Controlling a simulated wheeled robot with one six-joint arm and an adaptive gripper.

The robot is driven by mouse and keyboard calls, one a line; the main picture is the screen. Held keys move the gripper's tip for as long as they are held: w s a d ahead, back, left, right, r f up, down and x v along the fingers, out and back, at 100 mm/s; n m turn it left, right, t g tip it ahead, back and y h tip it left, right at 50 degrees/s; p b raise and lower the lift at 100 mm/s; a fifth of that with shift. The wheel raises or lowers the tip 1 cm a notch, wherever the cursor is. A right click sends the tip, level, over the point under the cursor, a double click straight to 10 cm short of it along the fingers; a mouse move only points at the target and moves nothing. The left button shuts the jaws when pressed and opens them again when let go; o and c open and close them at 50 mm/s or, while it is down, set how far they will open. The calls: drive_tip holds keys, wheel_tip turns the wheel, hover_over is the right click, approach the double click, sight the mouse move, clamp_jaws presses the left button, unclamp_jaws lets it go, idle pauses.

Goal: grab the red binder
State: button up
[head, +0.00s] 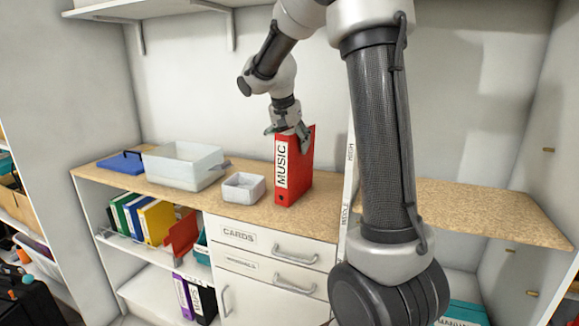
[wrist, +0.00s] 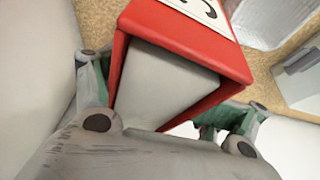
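A red binder (head: 303,170) with a white MUSIC label stands upright on the wooden counter top. My gripper (head: 288,130) is at its top edge, pointing down, with a finger on either side of it. In the wrist view the red binder (wrist: 190,45) fills the space between the fingers of my gripper (wrist: 165,112). The fingers look spread, and I see no clear grip on it. Parts of the fingertips are hidden by the binder.
A small white bin (head: 244,188), a larger clear bin (head: 185,167) and a blue clipboard (head: 120,163) lie left of the binder. Colored binders (head: 150,222) and a tilted red item (head: 181,236) fill the shelf below. The right counter (head: 480,210) is bare.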

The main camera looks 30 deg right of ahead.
drive_tip(key=shift+f, duration=0.35)
drive_tip(key=shift+d, duration=0.1)
